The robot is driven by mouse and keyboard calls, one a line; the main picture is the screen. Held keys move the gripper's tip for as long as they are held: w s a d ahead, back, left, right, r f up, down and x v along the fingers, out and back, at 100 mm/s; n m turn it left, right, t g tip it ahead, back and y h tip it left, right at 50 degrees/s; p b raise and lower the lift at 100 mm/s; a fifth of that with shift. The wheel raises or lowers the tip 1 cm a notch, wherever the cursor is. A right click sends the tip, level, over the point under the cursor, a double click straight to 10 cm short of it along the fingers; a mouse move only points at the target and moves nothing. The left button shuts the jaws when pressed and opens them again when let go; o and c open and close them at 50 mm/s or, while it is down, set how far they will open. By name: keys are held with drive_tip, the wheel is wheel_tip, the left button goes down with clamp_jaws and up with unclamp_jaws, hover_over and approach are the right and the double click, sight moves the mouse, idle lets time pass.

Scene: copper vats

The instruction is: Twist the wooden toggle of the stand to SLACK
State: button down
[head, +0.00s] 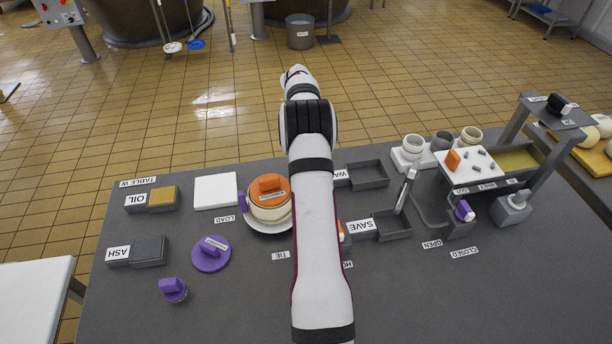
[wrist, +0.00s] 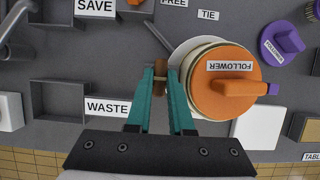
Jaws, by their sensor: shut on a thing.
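In the wrist view my gripper (wrist: 160,76) has its two teal fingers closed on a small brown wooden piece, which I take to be the wooden toggle (wrist: 160,68). The fingertips touch it from both sides, beside the round cream mould with the orange lid marked FOLLOWER (wrist: 222,100). A thin dark bar (wrist: 158,37) runs slantwise beyond the toggle. The stand's body is hard to make out under the gripper. No SLACK label can be read. In the head view my arm hides the gripper and toggle; the orange-lidded mould (head: 269,207) shows to its left.
A WASTE tray (wrist: 60,97) and SAVE tray (head: 380,224) lie on the other side from the mould. A purple-knobbed disc (head: 211,254) and purple knob (head: 173,289) stand left of my arm. The front right of the grey table (head: 480,305) is clear.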

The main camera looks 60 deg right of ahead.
idle(0.4)
drive_tip(key=c, duration=0.8)
unclamp_jaws()
